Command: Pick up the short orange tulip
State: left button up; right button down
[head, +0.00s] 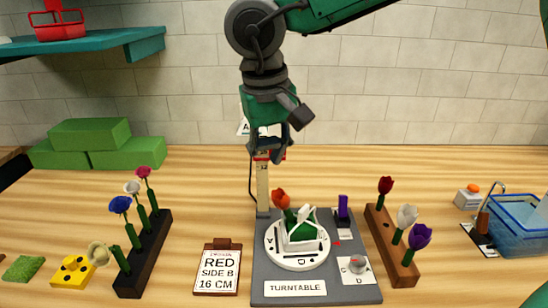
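An orange-red tulip (281,199) with a short green stem leans out of the white holder (303,236) on the turntable (270,257). It is the only orange-looking flower in view. My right gripper (278,155) hangs above the tulip, in front of the upright ruler (263,190), and points down. It is apart from the tulip, and its fingers overlap too much to tell whether they are open. No flower shows in it. My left gripper is out of view.
A left rack (146,256) holds several flowers. A right rack (391,247) holds a red, a white and a purple tulip. A purple item (343,206) stands right of the holder. A clipboard (217,269) lies left of the turntable. A blue basin (520,225) is far right.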

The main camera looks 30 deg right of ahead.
jog(key=shift+c, duration=2.3)
grip_release()
jog(key=shift+d, duration=0.3)
jog(key=shift+a+r, duration=0.1)
